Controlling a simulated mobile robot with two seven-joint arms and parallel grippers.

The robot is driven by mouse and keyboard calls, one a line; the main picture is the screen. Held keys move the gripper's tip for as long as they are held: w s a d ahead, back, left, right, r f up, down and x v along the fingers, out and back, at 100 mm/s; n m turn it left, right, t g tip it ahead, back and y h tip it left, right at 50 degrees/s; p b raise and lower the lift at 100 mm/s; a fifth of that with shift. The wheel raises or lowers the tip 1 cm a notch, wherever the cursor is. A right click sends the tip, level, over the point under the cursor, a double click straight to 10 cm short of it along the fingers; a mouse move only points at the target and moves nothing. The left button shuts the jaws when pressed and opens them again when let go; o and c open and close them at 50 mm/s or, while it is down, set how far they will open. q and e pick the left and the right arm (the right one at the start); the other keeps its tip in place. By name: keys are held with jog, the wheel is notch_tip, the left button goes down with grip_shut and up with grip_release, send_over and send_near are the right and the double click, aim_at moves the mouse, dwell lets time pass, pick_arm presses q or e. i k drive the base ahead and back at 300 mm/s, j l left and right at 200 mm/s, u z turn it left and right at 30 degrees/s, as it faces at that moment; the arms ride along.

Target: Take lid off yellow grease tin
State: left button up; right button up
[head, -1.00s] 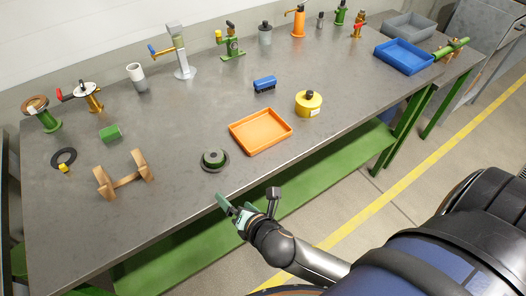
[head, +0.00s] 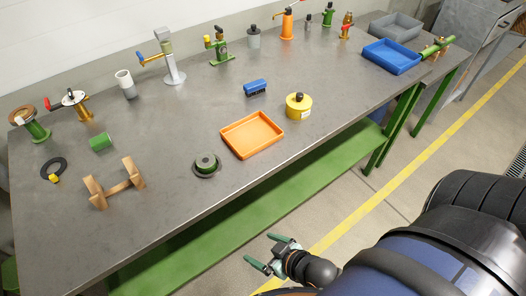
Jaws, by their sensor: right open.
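The yellow grease tin (head: 298,110) stands upright on the grey workbench, right of the orange tray. Its yellow top carries a dark knob (head: 299,97), and a pale label shows on its side. The lid appears to be on the tin. My right gripper (head: 261,252) is open and empty, low in the picture in front of the bench's front edge, well apart from the tin. My left gripper is out of view.
An orange tray (head: 252,137) lies just left of the tin, with a blue brush-like block (head: 255,87) behind. A blue tray (head: 391,57) stands farther right. Bench right of the tin is clear.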

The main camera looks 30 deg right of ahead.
aim_at(298, 101)
jog(key=z, duration=1.4)
jog(key=i+l, duration=0.15)
jog(key=l, duration=0.15)
jog(key=i+l, duration=0.15)
jog(key=l, duration=0.2)
jog(key=i+l+u, duration=0.15)
jog(key=l, duration=0.25)
jog(key=i+l+u, duration=0.15)
jog(key=l, duration=0.2)
